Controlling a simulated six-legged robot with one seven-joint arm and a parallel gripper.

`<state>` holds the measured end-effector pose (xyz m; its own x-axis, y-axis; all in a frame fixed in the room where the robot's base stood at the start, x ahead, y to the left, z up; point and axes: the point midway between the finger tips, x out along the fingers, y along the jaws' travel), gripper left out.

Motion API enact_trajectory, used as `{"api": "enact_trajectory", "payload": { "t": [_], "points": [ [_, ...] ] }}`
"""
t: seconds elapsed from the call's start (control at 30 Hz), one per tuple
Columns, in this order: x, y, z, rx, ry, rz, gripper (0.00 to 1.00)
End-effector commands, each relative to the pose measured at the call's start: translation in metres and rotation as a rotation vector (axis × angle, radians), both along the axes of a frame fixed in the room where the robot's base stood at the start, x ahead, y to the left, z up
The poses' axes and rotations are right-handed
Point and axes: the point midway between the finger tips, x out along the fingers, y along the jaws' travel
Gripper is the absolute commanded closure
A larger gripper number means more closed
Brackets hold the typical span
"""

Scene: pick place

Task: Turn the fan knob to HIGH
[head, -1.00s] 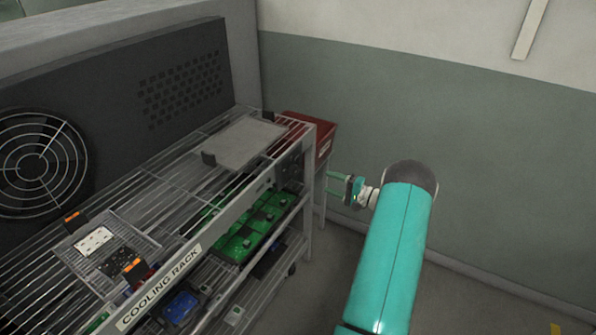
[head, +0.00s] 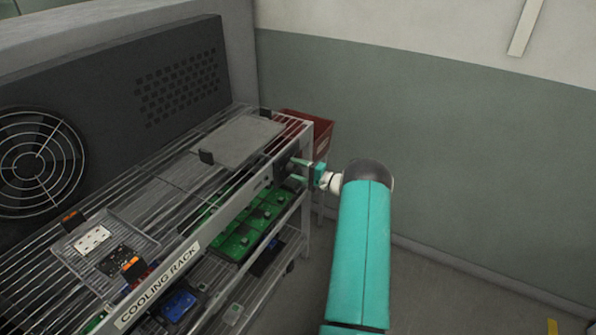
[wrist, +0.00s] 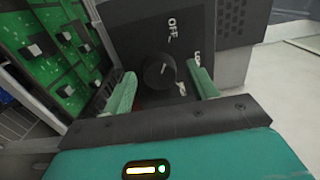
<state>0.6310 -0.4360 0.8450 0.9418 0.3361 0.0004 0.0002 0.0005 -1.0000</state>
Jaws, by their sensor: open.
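The fan knob (wrist: 160,71) is a round black dial with a pale pointer line on a dark panel (wrist: 142,32). In the wrist view "OFF" is printed above it, and a second label to its right is partly hidden by a finger. Another small mark by the knob's lower right is hard to read. My gripper (wrist: 163,90) is open, with one green finger on each side of the knob and gaps visible between fingers and knob. In the head view my gripper (head: 305,171) is at the right end of the cooling rack (head: 160,285), where the knob is hard to make out.
Green circuit boards (head: 245,228) lie on the rack's lower shelf. A grey plate (head: 241,139) and a wire tray (head: 72,254) with small parts sit on top. A red bin (head: 320,130) stands behind the rack's right end.

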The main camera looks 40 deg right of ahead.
Motion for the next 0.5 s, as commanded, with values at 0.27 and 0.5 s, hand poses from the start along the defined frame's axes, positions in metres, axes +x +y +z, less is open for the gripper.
{"api": "enact_trajectory", "payload": {
  "t": [0.27, 0.5],
  "points": [
    [-0.0005, -0.0003, 0.0001, 0.000, 0.000, 0.000, 0.79],
    [-0.0008, -0.0005, 0.0002, 0.006, 0.002, -0.001, 0.86]
  ]
}}
